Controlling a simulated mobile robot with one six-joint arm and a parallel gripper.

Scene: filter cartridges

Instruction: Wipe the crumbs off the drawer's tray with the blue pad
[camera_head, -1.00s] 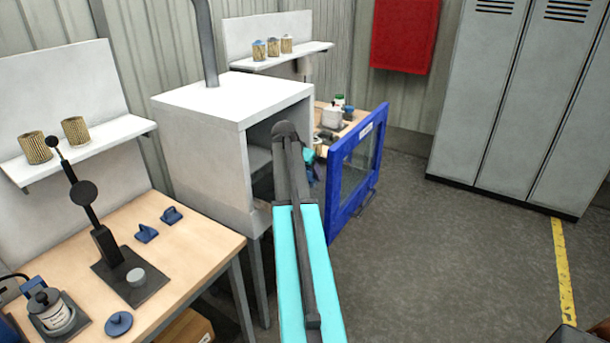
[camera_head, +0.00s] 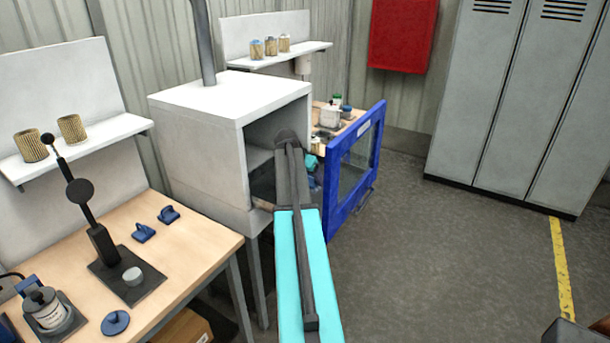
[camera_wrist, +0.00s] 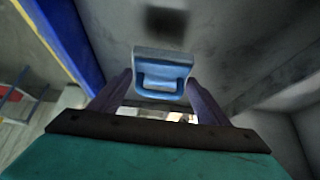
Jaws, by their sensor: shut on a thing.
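In the wrist view, a light-blue pad (camera_wrist: 162,75) with a raised handle sits between the two dark fingers of my gripper (camera_wrist: 160,88), which is shut on it. Behind it is a grey surface with a dark smudge (camera_wrist: 166,24). In the head view, my arm reaches to the open front of the white cabinet (camera_head: 195,130); my gripper is largely hidden there behind my arm. I cannot make out the drawer's tray or any crumbs in either view.
The cabinet's blue-framed door (camera_head: 338,195) stands open to the right of my arm. A wooden bench (camera_head: 190,250) at left holds small blue pieces (camera_head: 143,232) and a black stand (camera_head: 128,280).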

